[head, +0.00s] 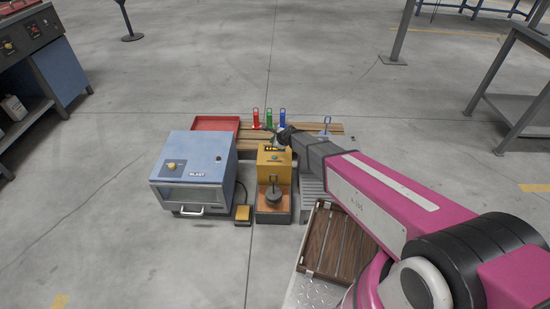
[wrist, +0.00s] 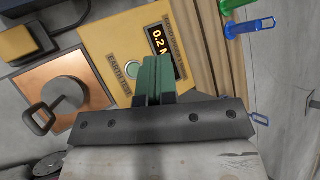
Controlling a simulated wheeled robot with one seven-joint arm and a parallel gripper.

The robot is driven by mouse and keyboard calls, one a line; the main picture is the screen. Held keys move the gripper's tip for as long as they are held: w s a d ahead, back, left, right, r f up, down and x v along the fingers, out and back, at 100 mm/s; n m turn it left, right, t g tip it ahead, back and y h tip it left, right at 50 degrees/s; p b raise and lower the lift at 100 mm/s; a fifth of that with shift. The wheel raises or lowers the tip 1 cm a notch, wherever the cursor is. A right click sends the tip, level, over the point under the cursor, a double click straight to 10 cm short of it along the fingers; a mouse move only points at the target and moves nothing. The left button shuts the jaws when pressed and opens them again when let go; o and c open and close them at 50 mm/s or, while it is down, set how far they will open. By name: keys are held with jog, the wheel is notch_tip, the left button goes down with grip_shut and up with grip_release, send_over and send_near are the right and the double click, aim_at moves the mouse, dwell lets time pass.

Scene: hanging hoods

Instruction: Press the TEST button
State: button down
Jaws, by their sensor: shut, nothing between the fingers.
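The yellow tester box (head: 264,172) stands on the floor in the middle of the head view. Its panel (wrist: 111,33) fills the upper middle of the wrist view, with "EARTH TEST" lettering and a display (wrist: 160,41) reading 0.2 and a partly hidden unit. The round pale-green button (wrist: 132,68) with a light rim sits beside the lettering. My gripper (wrist: 153,62) is shut and empty, its green fingers just right of the button in the wrist view, partly over the panel. I cannot tell whether they touch it. In the head view my gripper (head: 284,134) is above the box's back edge.
A round weight with a looped handle (wrist: 68,92) rests on a copper plate (wrist: 92,72) in front of the box. A blue blast cabinet (head: 191,156) and a yellow pedal (head: 242,214) stand to the left. Red, green and blue hooked pieces (head: 269,119) are behind. A wooden crate (head: 336,243) is right.

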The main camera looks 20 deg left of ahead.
aim_at(274, 158)
jog(key=shift+f, duration=3.9)
jog(key=shift+f, duration=0.15)
jog(key=shift+f, duration=0.3)
jog(key=shift+f, duration=0.35)
jog(key=shift+r, duration=0.85)
jog(key=shift+r, duration=0.1)
jog(key=shift+r, duration=2.4)
